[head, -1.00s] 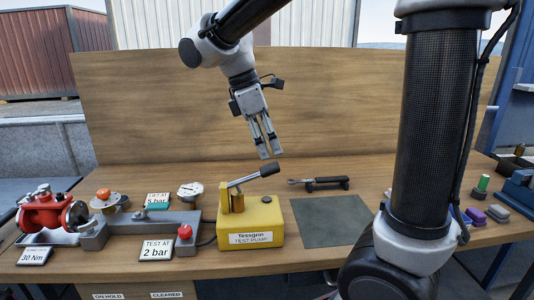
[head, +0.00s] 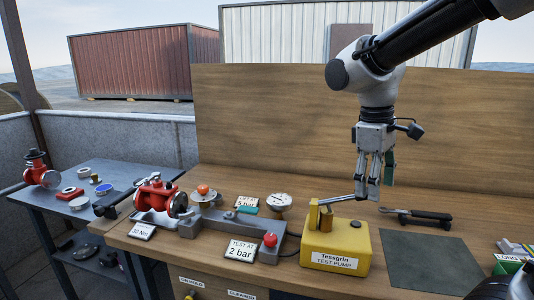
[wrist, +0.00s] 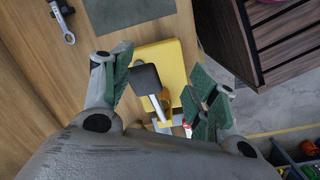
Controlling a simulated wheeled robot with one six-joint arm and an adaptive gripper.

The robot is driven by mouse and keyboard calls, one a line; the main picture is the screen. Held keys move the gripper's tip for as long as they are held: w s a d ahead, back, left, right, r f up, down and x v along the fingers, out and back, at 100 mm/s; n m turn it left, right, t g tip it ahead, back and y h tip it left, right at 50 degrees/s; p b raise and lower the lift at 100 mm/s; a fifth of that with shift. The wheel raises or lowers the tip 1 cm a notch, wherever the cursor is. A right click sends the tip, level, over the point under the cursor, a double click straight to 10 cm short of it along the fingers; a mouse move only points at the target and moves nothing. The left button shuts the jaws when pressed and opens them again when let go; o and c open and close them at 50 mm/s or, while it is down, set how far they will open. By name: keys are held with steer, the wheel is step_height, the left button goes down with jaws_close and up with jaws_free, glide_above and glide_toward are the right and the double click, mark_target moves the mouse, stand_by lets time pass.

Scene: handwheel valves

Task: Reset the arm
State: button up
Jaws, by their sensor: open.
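My gripper (head: 374,190) is open and empty in the head view, pointing down just behind the yellow test pump (head: 337,246). In the wrist view my gripper's green-padded fingers (wrist: 160,95) stand apart, with the pump (wrist: 172,62) and its dark-ended lever (wrist: 146,78) showing between and beyond them. In the head view the lever (head: 338,200) runs toward my gripper, and its dark end is hidden behind the fingers. I cannot tell whether the fingers touch it.
A wrench tool (head: 420,214) lies right of the pump, behind a dark mat (head: 430,262). Left are a red button (head: 270,240), a gauge (head: 279,202) and a red valve (head: 155,194). A wooden backboard (head: 300,120) stands behind. A side table (head: 85,170) holds more parts.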

steer(key=s+d+r+m+t+y, duration=0.1)
steer(key=s+d+m+t, duration=0.3)
steer(key=s+d+m, duration=0.4)
steer(key=s+d, duration=0.3)
steer(key=shift+s+d, duration=0.2)
steer(key=shift+c, duration=0.4)
stand_by(1.5)
